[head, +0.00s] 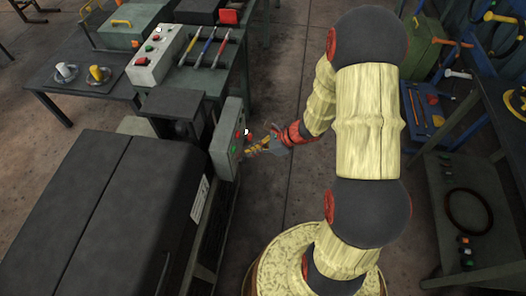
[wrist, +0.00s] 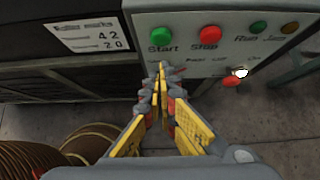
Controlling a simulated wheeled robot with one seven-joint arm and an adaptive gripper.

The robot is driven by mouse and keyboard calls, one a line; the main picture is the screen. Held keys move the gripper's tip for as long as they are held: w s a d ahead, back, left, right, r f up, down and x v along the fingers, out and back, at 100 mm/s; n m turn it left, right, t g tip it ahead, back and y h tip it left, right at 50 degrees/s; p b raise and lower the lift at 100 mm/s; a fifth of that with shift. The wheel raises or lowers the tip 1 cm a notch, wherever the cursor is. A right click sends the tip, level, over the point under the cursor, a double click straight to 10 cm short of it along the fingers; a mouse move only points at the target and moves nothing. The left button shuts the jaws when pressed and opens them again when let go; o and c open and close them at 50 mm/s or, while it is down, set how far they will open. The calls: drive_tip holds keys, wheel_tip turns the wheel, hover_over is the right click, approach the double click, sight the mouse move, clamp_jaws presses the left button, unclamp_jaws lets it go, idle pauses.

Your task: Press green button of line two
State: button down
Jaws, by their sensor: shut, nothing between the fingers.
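A grey control panel (wrist: 225,15) on the dark machine carries a green button (wrist: 161,36) labelled Start and a red button (wrist: 209,35) labelled Stop. In the head view the same panel (head: 221,143) faces right, and its green button (head: 233,151) shows near its lower end. My gripper (wrist: 161,72) is shut and empty. In the wrist view its fingertips appear just below the green button; I cannot tell whether they touch the panel. In the head view my gripper (head: 249,150) is just right of the panel. No line number is readable.
A green lamp (wrist: 258,27) labelled Run and an orange one (wrist: 289,27) sit right of Stop, with a switch (wrist: 240,72) below. Open floor (head: 285,80) lies beyond my gripper.

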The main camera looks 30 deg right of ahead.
sight(234, 149)
drive_tip(key=shift+w+a+r, duration=0.1)
drive_tip(key=shift+w+a, duration=0.3)
drive_tip(key=shift+a, duration=0.2)
drive_tip(key=shift+w+a, duration=0.4)
drive_tip(key=shift+a, duration=0.15)
